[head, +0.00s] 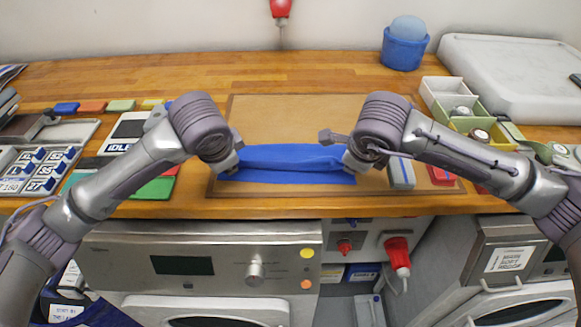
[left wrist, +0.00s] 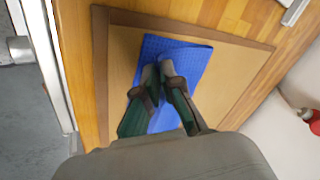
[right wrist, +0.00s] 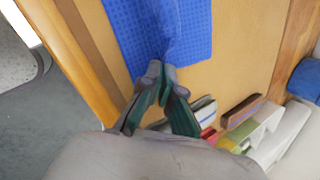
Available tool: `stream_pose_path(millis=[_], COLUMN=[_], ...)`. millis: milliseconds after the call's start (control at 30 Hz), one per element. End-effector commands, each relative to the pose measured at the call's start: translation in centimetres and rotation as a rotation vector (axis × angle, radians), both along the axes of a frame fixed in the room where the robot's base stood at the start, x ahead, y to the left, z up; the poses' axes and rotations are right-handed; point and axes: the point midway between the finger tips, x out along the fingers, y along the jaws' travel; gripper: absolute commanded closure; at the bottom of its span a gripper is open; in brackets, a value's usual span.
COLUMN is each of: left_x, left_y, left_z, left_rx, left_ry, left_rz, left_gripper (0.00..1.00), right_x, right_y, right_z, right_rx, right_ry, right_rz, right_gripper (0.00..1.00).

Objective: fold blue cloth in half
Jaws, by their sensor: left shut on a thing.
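The blue cloth (head: 290,165) lies on the tan, brown-bordered mat on the counter, with a raised ridge running between my two grippers. It looks partly doubled over; its underside is mostly hidden in the head view. My left gripper (head: 232,168) is shut on the cloth at its left end, and the left wrist view shows the fingertips (left wrist: 158,72) close together on the cloth (left wrist: 192,62). My right gripper (head: 350,166) is at the cloth's right end. In the right wrist view its fingertips (right wrist: 161,72) pinch the edge of the cloth (right wrist: 130,32).
The mat (head: 275,110) is bare behind the cloth. Left are a label holder (head: 40,170) and colored blocks. Right are small bins (head: 445,95), a grey-blue block (head: 402,175) and a white tray (head: 510,70). A blue tub (head: 403,50) stands at the back.

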Motion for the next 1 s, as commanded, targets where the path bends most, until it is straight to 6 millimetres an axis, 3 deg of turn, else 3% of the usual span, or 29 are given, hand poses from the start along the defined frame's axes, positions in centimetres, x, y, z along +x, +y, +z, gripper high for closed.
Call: stream_pose_path(millis=[367,633,1000], left_x=[-0.10,-0.10,-0.40], left_y=[0.09,0.07,-0.02], left_z=[-0.57,-0.56,0.23], left_rx=[0.000,0.000,-0.002], left_ry=[-0.028,-0.027,-0.027], left_rz=[0.006,0.005,0.002], left_gripper=[1.00,0.57,0.54], right_x=[-0.15,-0.13,-0.42], right_y=[-0.01,0.00,0.01], right_z=[-0.59,-0.59,0.22], right_rx=[0.001,0.001,0.001], right_ry=[-0.026,-0.026,-0.027], right_rz=[-0.003,-0.003,-0.002], right_gripper=[1.00,0.55,0.54])
